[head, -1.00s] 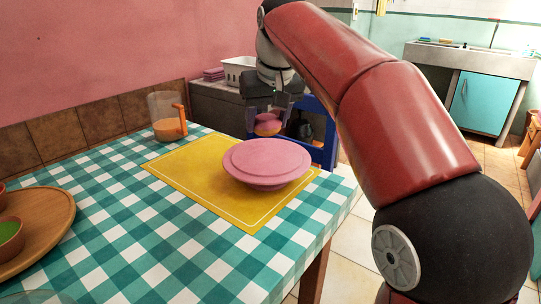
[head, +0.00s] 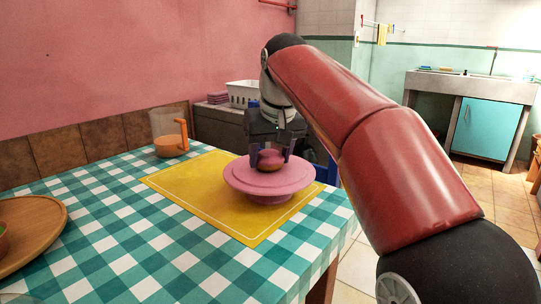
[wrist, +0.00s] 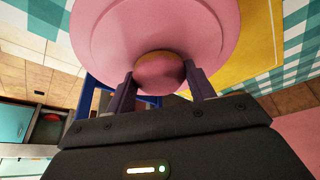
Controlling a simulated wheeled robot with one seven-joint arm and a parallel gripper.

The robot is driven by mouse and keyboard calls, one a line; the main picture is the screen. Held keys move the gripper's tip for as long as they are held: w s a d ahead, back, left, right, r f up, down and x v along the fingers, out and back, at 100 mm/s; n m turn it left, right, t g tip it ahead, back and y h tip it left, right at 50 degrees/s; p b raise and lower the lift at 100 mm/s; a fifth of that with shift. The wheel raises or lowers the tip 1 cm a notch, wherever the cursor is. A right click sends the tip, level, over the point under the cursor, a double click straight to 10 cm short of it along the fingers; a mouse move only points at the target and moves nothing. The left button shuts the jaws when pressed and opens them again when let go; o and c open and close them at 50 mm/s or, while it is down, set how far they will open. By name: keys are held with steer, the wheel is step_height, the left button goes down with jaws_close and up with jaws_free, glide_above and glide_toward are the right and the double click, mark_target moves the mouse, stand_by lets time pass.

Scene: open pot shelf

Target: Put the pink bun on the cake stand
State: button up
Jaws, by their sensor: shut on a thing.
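The pink bun (head: 269,160) is between the fingers of my gripper (head: 269,154), which is shut on it. The bun is over the top plate of the pink cake stand (head: 240,180), near its middle. Whether it touches the plate I cannot tell. In the wrist view the bun (wrist: 158,70) sits between the two dark fingers of my gripper (wrist: 160,88), with the stand's plate (wrist: 110,35) behind it. The stand is upright on a yellow mat (head: 190,190).
A clear pitcher with an orange handle (head: 183,135) stands at the back of the checkered table (head: 120,205). A wooden tray (head: 45,215) is at the left edge. A white basket (head: 240,93) stands on a cabinet behind. The mat left of the stand is bare.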

steer(key=o, duration=1)
steer(key=shift+c, duration=0.2)
steer(key=p+v, duration=0.4)
steer(key=v, duration=0.8)
steer(key=shift+r, duration=0.1)
